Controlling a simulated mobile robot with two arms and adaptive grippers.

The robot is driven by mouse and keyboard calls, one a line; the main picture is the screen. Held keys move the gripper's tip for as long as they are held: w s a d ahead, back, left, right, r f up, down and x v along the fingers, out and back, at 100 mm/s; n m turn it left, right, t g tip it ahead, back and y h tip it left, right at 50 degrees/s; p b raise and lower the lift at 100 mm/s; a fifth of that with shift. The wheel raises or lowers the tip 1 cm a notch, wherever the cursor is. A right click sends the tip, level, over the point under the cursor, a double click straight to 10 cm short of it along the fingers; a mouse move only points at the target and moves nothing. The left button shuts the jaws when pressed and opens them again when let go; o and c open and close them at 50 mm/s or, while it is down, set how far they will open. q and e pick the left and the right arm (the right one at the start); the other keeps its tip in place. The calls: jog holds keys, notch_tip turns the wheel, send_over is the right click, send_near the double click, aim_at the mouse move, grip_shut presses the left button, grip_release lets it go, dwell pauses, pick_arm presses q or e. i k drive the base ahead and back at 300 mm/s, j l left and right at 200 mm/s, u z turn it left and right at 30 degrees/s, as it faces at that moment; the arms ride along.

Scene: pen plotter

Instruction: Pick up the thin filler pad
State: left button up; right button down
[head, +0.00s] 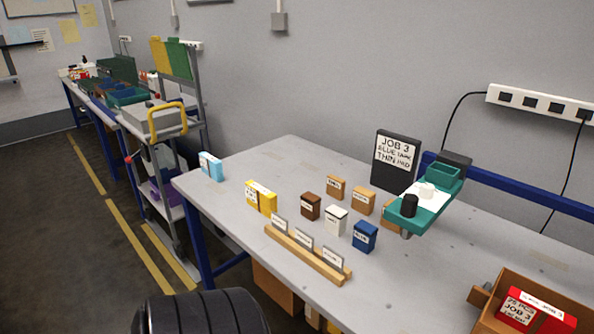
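The thin filler pad cannot be told apart for sure. Three small grey upright plates with white labels stand in a slotted wooden rack (300,258) near the front of the grey table: a left plate (279,224), a middle plate (304,240) and a right plate (330,258). Their labels are too small to read. A dark sign (397,160) behind reads "JOB 3" and appears to name blue and a thin pad. A small blue box (364,237) stands behind the rack's right end. Neither of my grippers is in view.
Brown (310,206), white (335,220), tan (362,201) and yellow (262,197) boxes stand behind the rack. A teal device (440,200) is at right. The table's front middle is clear. A cart (155,120) stands left.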

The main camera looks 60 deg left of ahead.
aim_at(335, 187)
jog(key=u, duration=1.8)
jog(key=j+z, duration=0.3)
jog(key=z, duration=0.15)
jog(key=j+z, duration=0.3)
jog(key=z, duration=0.15)
jog(key=j+z, duration=0.45)
jog(key=l, duration=0.1)
